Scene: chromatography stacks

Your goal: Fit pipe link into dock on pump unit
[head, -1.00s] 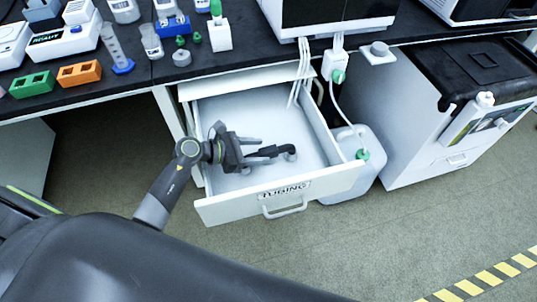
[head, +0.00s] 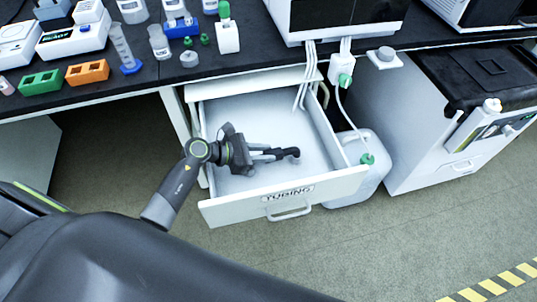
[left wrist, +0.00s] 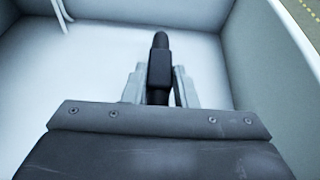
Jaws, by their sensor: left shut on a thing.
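The pipe link (head: 292,152) is a short dark piece inside the open drawer labelled TUBING (head: 290,190). My left gripper (head: 272,154) reaches into the drawer and is shut on the pipe link. In the left wrist view the dark link (left wrist: 160,68) stands between the two grey fingers, its rounded end pointing away from me. The link is low over the white drawer floor; whether it touches the floor I cannot tell. A white cabinet with a black top (head: 425,125), possibly the pump unit, stands right of the drawer. I cannot make out its dock for certain. My right gripper is not in view.
A white jug (head: 352,180) with a green cap stands close right of the drawer. White tubes (head: 305,80) hang at the drawer's back right. The black bench (head: 150,72) above holds racks and bottles. Floor in front is clear.

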